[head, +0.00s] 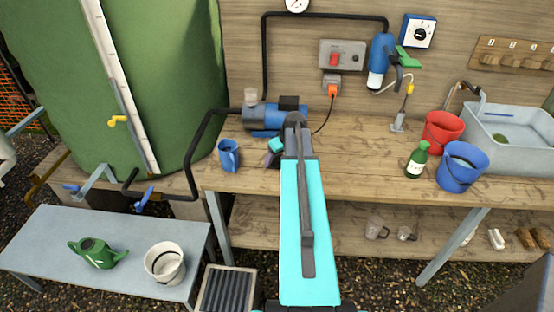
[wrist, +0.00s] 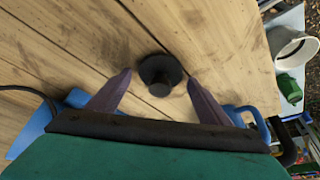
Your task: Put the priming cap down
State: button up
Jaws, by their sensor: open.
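The priming cap (wrist: 160,75) is a small, round black piece with a knob on top. In the wrist view it appears to rest upright on the wooden bench top, between my gripper's fingertips. My gripper (wrist: 158,78) is open, with one purple-grey finger on each side and a visible gap to the cap on both sides. In the head view my gripper (head: 273,158) is low over the bench, in front of the blue pump (head: 266,118).
A blue jug (head: 229,155) stands just left of my gripper, near the bench's front edge. A green bottle (head: 417,160), a red bucket (head: 443,131) and a blue bucket (head: 462,166) stand at the right. The bench (head: 355,160) is clear between my gripper and the bottle.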

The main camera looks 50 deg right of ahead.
jog(key=b+v, duration=0.2)
jog(key=v, duration=1)
jog(key=shift+b, duration=0.4)
jog(key=shift+w+r, duration=0.1)
dwell(0.4)
